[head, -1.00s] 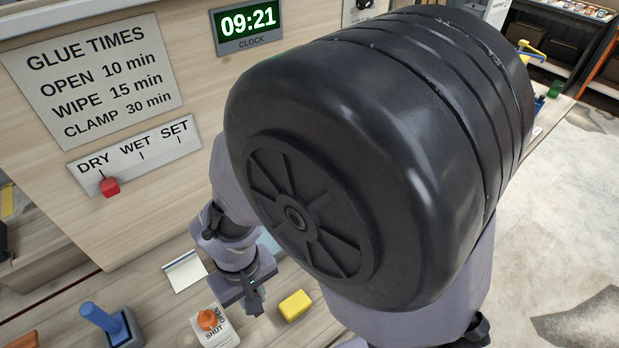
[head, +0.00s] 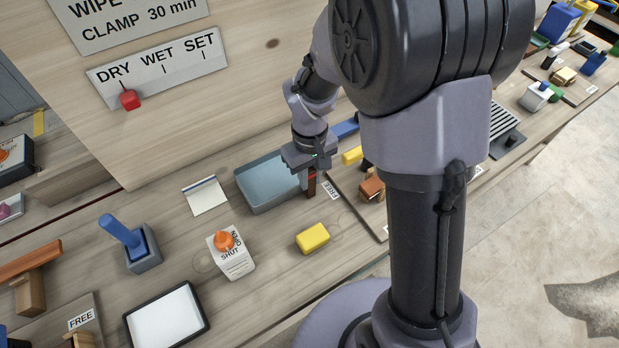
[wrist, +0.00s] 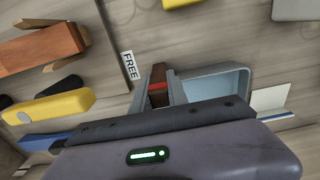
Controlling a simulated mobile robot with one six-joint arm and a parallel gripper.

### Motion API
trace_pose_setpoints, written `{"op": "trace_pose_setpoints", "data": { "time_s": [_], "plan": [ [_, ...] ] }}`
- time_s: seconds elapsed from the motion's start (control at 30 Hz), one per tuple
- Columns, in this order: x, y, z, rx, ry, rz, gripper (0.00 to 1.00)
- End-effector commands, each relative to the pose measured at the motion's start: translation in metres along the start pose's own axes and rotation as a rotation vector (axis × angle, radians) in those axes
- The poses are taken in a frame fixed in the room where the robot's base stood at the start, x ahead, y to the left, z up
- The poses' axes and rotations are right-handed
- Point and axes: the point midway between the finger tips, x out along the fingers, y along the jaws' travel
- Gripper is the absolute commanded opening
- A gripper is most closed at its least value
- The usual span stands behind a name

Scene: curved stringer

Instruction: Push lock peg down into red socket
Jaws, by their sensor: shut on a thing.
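My gripper (head: 311,185) hangs upright at the right end of a blue-grey tray (head: 262,188). In the wrist view my gripper (wrist: 157,90) is shut on a small dark brown piece with a red band (wrist: 158,84). Its lower part is hidden, so I cannot tell whether it touches the bench. A blue peg (head: 120,230) stands tilted in a grey block (head: 143,252) at the left. I cannot identify the lock peg for sure. No red socket is clearly seen; a red slider (head: 130,99) sits under DRY on the wall scale.
A yellow block (head: 312,238), a bottle with an orange cap (head: 231,252) and a white-topped tray (head: 167,318) stand in front. A wooden clamp (head: 372,188) lies right of my gripper beside a FREE label (wrist: 130,65). Bare bench lies between the bottle and blue-grey tray.

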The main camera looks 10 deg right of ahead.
Motion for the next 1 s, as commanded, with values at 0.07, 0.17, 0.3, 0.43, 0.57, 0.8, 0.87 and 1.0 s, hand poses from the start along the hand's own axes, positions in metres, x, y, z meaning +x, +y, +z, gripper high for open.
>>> {"op": "trace_pose_setpoints", "data": {
  "time_s": [0.07, 0.17, 0.3, 0.43, 0.57, 0.8, 0.87, 1.0],
  "plan": [
    [-0.002, 0.0, 0.0, 0.0, 0.0, 0.0, 0.0],
    [0.001, 0.0, 0.0, 0.0, 0.0, 0.0, 0.0],
    [0.002, 0.0, 0.0, 0.0, 0.0, 0.0, 0.35],
    [0.002, 0.0, 0.0, 0.0, 0.0, 0.0, 0.41],
    [0.002, 0.0, 0.0, 0.001, 0.0, 0.0, 0.41],
    [-0.033, 0.0, 0.0, 0.001, 0.003, 0.0, 0.41],
    [-0.053, 0.0, -0.001, 0.0, 0.003, 0.001, 0.41],
    [-0.092, 0.0, -0.001, 0.001, 0.003, 0.0, 0.41]
  ]
}}
